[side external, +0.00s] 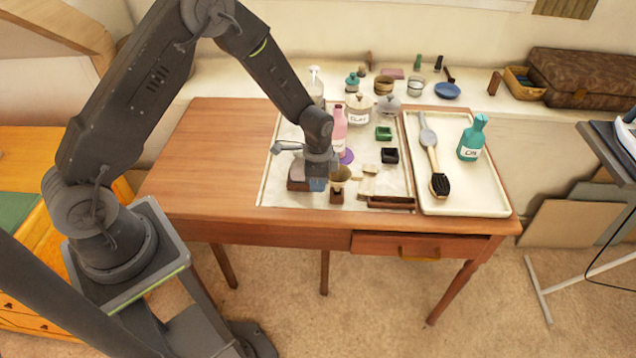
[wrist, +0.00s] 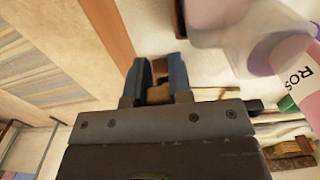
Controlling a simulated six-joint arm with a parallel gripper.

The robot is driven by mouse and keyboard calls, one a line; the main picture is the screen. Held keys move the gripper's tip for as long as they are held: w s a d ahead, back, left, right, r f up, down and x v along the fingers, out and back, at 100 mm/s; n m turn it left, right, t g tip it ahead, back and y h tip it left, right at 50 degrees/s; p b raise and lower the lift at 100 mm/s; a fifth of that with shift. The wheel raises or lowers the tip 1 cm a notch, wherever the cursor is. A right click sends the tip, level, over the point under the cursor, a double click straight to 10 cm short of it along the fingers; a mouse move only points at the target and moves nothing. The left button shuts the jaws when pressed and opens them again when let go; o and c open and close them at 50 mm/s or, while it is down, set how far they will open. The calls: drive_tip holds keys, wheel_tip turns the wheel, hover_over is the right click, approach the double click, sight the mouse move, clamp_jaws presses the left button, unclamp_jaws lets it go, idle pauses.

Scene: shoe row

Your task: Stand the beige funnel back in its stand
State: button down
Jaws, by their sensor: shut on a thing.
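My gripper (side external: 318,187) is low over the pale mat on the desk, with its blue fingers pointing down. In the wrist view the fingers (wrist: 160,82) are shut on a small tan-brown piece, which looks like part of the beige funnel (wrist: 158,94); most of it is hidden. In the side view a beige, cone-like shape (side external: 341,174) shows just right of the fingers, above a small dark brown block (side external: 337,194) that may be the stand. I cannot tell whether the two touch.
A pink bottle (side external: 339,130) stands close behind my gripper and looms in the wrist view (wrist: 300,75). A brown box (side external: 297,183) is just left. Small black (side external: 390,156) and green (side external: 384,133) trays lie right. A cream tray (side external: 485,195) holds brushes and a teal bottle (side external: 472,140).

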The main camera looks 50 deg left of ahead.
drive_tip(key=shift+r, duration=1.2)
drive_tip(key=shift+f, duration=0.75)
drive_tip(key=shift+f, duration=0.2)
idle(0.4)
drive_tip(key=shift+f, duration=0.4)
drive_tip(key=shift+f, duration=0.15)
drive_tip(key=shift+f, duration=0.5)
drive_tip(key=shift+r, duration=2)
